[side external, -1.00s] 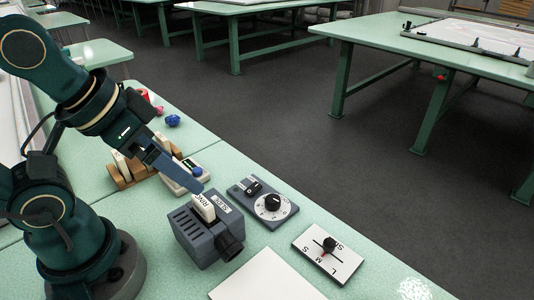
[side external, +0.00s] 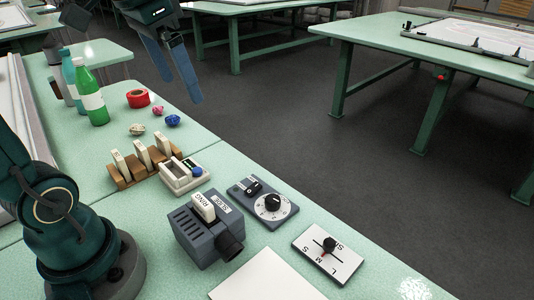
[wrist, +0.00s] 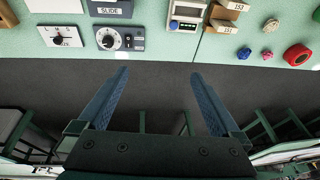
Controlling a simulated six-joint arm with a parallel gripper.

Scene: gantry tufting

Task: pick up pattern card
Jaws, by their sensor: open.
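Several pale cards (side external: 142,153) stand upright in slots of a wooden rack (side external: 123,183) on the bench. Another pale card (side external: 204,207), marked RING, stands in the top of a grey box (side external: 202,248) labelled SLIDE. I cannot tell which one is the pattern card. My gripper (side external: 181,90) is open and empty, high up and apart from the cards. In the wrist view my gripper (wrist: 160,72) has its fingers spread over dark floor, and the rack (wrist: 222,25) and box (wrist: 110,8) are cut off at the top edge.
A dial panel (side external: 279,214), a lever plate (side external: 343,258) and a small white device (side external: 173,186) stand near the box. Green bottles (side external: 92,99), red tape (side external: 138,98) and small coloured items are farther back. White paper (side external: 265,280) lies in front.

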